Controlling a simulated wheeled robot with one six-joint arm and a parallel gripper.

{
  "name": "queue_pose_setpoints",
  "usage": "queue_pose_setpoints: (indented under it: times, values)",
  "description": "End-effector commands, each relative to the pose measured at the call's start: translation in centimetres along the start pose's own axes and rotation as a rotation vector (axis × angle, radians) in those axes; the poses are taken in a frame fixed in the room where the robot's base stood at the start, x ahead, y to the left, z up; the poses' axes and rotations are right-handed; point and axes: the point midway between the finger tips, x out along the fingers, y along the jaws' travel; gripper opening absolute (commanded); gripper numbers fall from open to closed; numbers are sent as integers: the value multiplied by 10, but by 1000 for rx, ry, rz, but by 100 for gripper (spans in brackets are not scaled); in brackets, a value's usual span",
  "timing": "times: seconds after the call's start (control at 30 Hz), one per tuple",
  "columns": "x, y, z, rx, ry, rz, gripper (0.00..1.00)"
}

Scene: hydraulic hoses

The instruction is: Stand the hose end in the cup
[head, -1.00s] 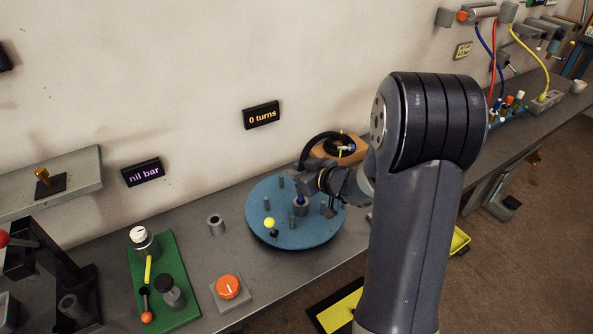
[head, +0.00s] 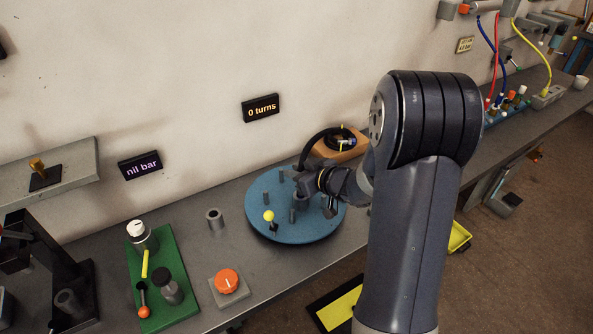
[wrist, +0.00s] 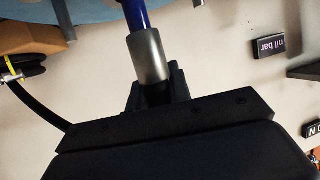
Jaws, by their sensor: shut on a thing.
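My gripper (head: 304,196) is over the blue turntable (head: 262,229), shut on the hose end (wrist: 150,58). In the wrist view the hose end is a grey metal sleeve with a blue tube beyond it, running out of the top of the picture. Its tip is hidden there. In the head view it points down among the turntable's pegs; I cannot tell whether it touches anything. The black hose (head: 320,138) arches from a wooden block to my gripper. A grey hollow cup (head: 214,219) stands upright on the bench, left of the turntable and apart from my gripper.
The turntable carries several grey pegs and a yellow ball knob (head: 268,216). A wooden block (head: 352,153) stands behind it. An orange dial (head: 227,282) and a green panel (head: 181,302) are left and nearer. Signs read "0 turns" (head: 261,107) and "nil bar" (head: 140,165).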

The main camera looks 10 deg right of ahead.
Motion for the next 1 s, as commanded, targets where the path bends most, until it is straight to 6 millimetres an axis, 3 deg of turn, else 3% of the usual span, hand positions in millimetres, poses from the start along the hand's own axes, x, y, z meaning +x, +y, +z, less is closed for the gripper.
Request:
queue_pose_setpoints:
  times: [0.87, 0.9, 1.0]
  values:
    - [9, 0, 21, 1, 1, 0, 0]
    - [8, 0, 20, 1, 1, 0, 21]
    - [8, 0, 20, 1, 1, 0, 29]
